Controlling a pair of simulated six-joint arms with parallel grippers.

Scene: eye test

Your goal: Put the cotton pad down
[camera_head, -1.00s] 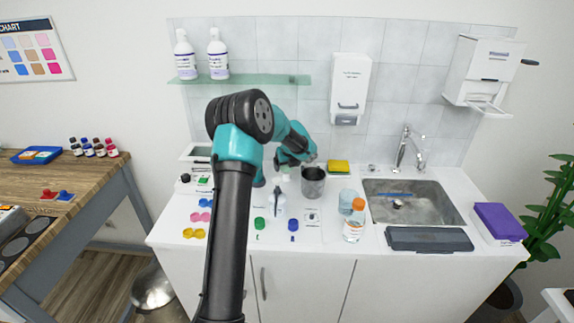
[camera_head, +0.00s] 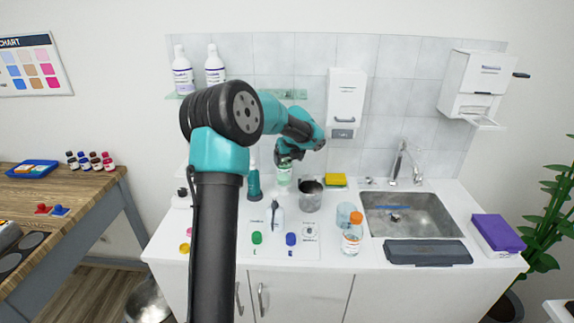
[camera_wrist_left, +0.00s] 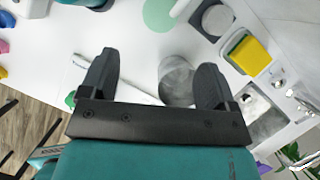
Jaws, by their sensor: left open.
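My left gripper (camera_head: 286,157) is above the back of the white counter, left of the steel cup (camera_head: 310,196). In the left wrist view its two dark fingers (camera_wrist_left: 156,84) are wide apart, with nothing clearly held. A mottled grey round shape (camera_wrist_left: 176,82) shows between them, lower down; I cannot tell whether it is the cup or something else. I cannot pick out the cotton pad with certainty in either view. My right gripper is not in view.
A yellow sponge (camera_head: 335,180), an orange-capped bottle (camera_head: 352,235) and a sink (camera_head: 410,214) are to the right. A green cap (camera_head: 257,238) and a blue cap (camera_head: 291,239) lie in front. A glass shelf (camera_head: 291,94) is above. My arm hides much of the counter's left.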

